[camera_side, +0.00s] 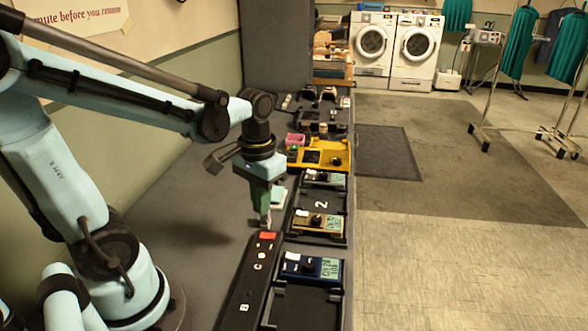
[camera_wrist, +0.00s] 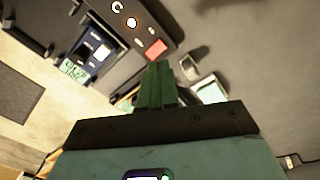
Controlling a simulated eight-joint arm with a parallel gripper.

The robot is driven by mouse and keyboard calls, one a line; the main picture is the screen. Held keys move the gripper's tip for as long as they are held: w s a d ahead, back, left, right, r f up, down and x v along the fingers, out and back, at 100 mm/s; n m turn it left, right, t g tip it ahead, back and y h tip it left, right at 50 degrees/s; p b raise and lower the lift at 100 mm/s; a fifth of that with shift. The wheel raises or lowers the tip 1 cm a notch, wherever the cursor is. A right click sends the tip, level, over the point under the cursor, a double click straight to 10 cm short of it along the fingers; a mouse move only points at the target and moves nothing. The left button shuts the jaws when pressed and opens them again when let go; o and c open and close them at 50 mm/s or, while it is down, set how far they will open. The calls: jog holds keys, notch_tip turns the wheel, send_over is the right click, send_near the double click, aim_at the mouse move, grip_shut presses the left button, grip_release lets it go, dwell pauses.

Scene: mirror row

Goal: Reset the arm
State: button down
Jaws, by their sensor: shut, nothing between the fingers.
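My gripper (camera_side: 264,220) points down over the grey bench in the side view, just behind the red-topped end of a long black panel (camera_side: 252,285). Its green fingers are together with nothing between them. In the wrist view my gripper (camera_wrist: 160,68) shows its closed fingers beside the panel's red patch (camera_wrist: 156,48). A small metallic piece (camera_wrist: 190,68) and a pale green pad (camera_wrist: 211,92) lie close to the fingers there. I cannot tell whether the fingertips touch anything.
A blue meter (camera_side: 310,268) and a tan meter (camera_side: 317,222) sit in black trays right of the panel. A yellow unit (camera_side: 322,156) stands farther back. The bench (camera_side: 190,225) is clear left of my gripper. Two washers (camera_side: 418,52) stand far off.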

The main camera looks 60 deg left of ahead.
jog(key=shift+r, duration=0.45)
jog(key=w+d+r+m+t, duration=0.1)
jog(key=d+r+m+t, duration=0.2)
jog(key=d+t, duration=0.2)
jog(key=shift+w+t, duration=0.35)
jog(key=shift+t, duration=0.65)
jog(key=shift+d+r, duration=0.1)
